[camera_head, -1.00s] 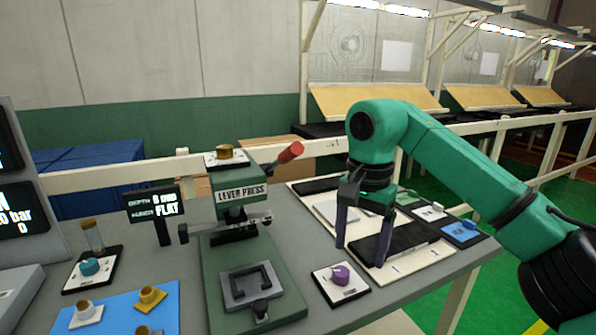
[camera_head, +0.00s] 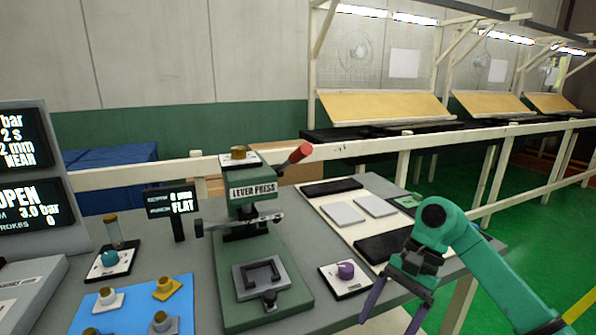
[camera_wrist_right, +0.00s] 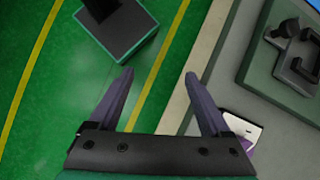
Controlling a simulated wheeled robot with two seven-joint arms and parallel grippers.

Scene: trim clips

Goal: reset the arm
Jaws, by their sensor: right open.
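My right gripper (camera_head: 393,306) is at the lower right of the head view, by the table's front edge. Its two purple fingers are apart with nothing between them. In the right wrist view my right gripper (camera_wrist_right: 165,88) is also open and empty, over the green floor and the pale table edge. My left gripper is in neither view.
A green lever press (camera_head: 262,235) with a red-tipped handle stands mid-table. A purple knob on a white plate (camera_head: 345,277) lies between press and gripper. A white board (camera_head: 330,206) with grey and black pads is behind. A blue mat (camera_head: 125,318) with small parts is left.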

